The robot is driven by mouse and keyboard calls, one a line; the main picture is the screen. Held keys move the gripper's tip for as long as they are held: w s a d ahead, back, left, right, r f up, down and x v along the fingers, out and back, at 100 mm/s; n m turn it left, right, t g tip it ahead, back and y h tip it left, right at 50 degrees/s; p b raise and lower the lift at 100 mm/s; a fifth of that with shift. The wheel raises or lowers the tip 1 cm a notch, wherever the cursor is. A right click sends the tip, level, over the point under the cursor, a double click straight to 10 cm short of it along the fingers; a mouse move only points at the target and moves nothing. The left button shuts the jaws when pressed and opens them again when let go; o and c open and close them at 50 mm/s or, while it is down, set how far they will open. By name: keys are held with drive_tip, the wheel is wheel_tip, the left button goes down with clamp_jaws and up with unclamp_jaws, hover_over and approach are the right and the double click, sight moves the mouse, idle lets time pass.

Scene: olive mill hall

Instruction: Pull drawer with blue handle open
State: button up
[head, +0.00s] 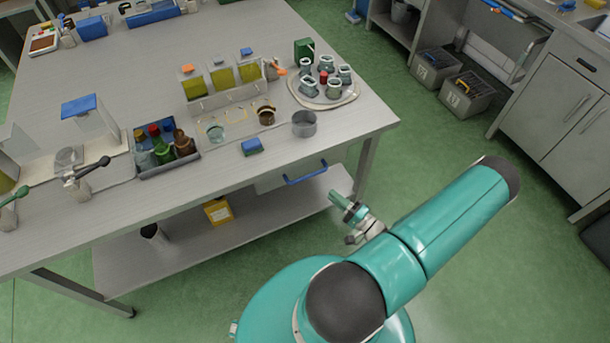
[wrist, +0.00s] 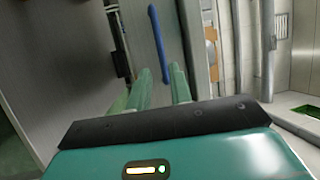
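The drawer (head: 268,185) is a grey front under the worktop's near edge and looks shut. Its blue handle (head: 306,173) is a bar across the front. In the wrist view the blue handle (wrist: 157,42) runs nearly upright, beyond my fingertips. My gripper (head: 338,197) is just to the right of and below the handle in the head view.
The worktop (head: 330,133) above carries a grey cup (head: 304,123), a blue sponge (head: 252,146), a round tray (head: 325,104) of jars and a bottle crate (head: 165,168). A lower shelf (head: 185,246) holds a yellow box (head: 218,211). Green floor (head: 430,130) lies clear to the right.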

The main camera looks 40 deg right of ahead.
sight(310, 176)
drive_tip(key=w, duration=0.3)
drive_tip(key=w+r, duration=0.1)
drive_tip(key=w, duration=0.3)
drive_tip(key=w+a+r, duration=0.1)
drive_tip(key=w, duration=0.3)
drive_tip(key=shift+w, duration=0.1)
clamp_jaws()
